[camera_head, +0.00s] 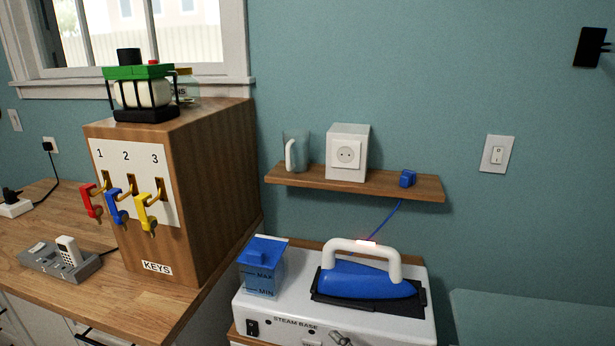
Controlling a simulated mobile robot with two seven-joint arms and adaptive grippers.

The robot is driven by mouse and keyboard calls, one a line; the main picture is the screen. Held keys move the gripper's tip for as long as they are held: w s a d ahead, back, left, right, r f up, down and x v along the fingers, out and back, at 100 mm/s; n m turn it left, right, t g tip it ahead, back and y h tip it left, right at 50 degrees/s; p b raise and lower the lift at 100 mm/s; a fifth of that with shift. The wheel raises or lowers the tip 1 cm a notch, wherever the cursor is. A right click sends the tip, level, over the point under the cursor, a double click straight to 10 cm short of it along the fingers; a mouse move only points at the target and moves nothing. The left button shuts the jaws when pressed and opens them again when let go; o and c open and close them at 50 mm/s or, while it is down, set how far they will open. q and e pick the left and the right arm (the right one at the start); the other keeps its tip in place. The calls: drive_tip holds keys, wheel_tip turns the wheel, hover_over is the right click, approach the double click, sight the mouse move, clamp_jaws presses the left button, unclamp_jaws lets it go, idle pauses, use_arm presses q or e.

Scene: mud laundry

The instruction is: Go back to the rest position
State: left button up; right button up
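Neither of my grippers shows in the head view, and no part of my arms is clearly visible. A blue iron with a white handle (366,282) rests on its dark plate on top of the white steam base (280,312). A blue water tank (263,266) marked MAX and MIN sits at the left of the steam base. A wooden key box (205,190) stands on the counter, with red (90,201), blue (116,206) and yellow (148,213) keys hanging on its hooks under 1, 2 and 3.
A wall shelf (420,188) holds a clear jug (295,150), a white socket box (348,152) and a blue plug (407,178). A green-topped lantern (140,90) stands on the key box.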

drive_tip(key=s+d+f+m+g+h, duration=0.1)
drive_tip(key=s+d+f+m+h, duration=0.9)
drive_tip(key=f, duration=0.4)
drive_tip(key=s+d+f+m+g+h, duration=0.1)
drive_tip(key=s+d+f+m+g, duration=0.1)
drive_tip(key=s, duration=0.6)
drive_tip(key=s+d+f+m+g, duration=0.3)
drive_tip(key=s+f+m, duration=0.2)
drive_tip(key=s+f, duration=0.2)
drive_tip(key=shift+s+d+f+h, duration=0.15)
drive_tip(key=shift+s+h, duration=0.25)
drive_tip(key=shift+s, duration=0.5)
